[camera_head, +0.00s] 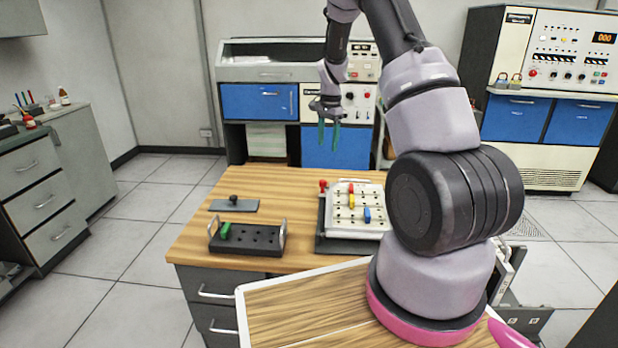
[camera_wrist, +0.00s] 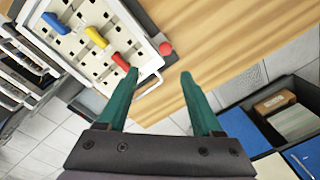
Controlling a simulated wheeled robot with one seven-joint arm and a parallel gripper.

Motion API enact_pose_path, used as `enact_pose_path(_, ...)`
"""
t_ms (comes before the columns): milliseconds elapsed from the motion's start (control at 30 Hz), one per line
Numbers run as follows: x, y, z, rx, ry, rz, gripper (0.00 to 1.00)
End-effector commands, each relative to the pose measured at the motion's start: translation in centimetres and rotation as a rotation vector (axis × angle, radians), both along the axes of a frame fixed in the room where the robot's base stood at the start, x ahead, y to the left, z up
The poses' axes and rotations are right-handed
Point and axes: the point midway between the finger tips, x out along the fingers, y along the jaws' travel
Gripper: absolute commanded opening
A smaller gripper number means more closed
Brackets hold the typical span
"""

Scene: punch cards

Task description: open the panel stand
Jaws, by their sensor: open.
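The panel stand (camera_head: 334,218) is on the right part of the wooden table, a white slotted panel lying nearly flat over a dark base. Red, yellow and blue pegs sit on the panel, and a red ball knob (camera_head: 323,186) stands at its far left corner. In the wrist view the panel (camera_wrist: 85,62) is at upper left, with the red knob (camera_wrist: 165,48) at its edge. My gripper (camera_head: 329,147) is open and empty, raised beyond the table's far edge and apart from the stand. In the wrist view its green fingers (camera_wrist: 160,74) are spread, with nothing between them.
A black holed tray (camera_head: 262,246) with a green peg and end handles sits left of the stand. Behind it is a grey plate (camera_head: 245,207) with a black knob. A console with blue drawers (camera_head: 255,103) stands behind the table. The table's far left is bare.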

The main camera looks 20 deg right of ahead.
Motion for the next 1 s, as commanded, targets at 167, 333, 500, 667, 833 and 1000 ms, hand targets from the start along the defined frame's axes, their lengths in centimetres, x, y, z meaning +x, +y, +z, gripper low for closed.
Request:
enact_pose_path(167, 0.9, -0.9, -4.4, -0.019, 0.044, -0.044, 0.67)
enact_pose_path(333, 1.1, -1.1, -6.0, -0.024, 0.051, -0.051, 0.67)
enact_pose_path(500, 1.0, -1.0, -8.7, -0.022, 0.053, -0.051, 0.67)
enact_pose_path(667, 1.0, -1.1, -11.9, -0.023, 0.052, -0.051, 0.67)
enact_pose_path(833, 1.0, -1.0, -14.4, -0.022, 0.051, -0.050, 0.67)
enact_pose_path(1000, 1.0, -1.0, -15.7, -0.022, 0.049, -0.051, 0.67)
